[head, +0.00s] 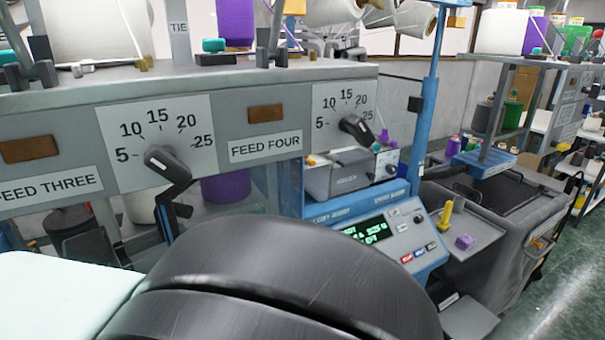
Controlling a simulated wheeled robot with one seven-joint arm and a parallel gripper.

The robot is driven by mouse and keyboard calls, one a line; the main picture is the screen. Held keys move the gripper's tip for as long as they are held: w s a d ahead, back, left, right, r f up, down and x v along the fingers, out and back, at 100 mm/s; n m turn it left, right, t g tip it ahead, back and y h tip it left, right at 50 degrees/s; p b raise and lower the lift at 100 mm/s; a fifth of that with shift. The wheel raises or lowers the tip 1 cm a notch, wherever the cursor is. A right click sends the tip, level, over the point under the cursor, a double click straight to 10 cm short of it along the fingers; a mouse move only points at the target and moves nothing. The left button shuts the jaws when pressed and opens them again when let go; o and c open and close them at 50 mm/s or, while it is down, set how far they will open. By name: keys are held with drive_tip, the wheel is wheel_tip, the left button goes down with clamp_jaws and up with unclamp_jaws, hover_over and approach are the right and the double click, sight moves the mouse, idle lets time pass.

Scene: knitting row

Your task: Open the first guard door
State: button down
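No guard door can be made out for certain. A clear bluish panel (272,192) stands below the FEED FOUR label, beside a blue post; I cannot tell whether it is a guard door or whether it is open. A dark upright bar (165,216) with a small black end piece shows below the left dial; its use is unclear. My large black and pale arm links fill the bottom left and middle and hide the lower front of the machine. My gripper is not in view.
The grey feed panel (232,122) with two dials spans the upper left, with yarn cones (95,30) above. A control console (385,238) with a lit screen stands right of my arm. A grey bin (500,235) stands further right. Green floor (570,270) is clear at far right.

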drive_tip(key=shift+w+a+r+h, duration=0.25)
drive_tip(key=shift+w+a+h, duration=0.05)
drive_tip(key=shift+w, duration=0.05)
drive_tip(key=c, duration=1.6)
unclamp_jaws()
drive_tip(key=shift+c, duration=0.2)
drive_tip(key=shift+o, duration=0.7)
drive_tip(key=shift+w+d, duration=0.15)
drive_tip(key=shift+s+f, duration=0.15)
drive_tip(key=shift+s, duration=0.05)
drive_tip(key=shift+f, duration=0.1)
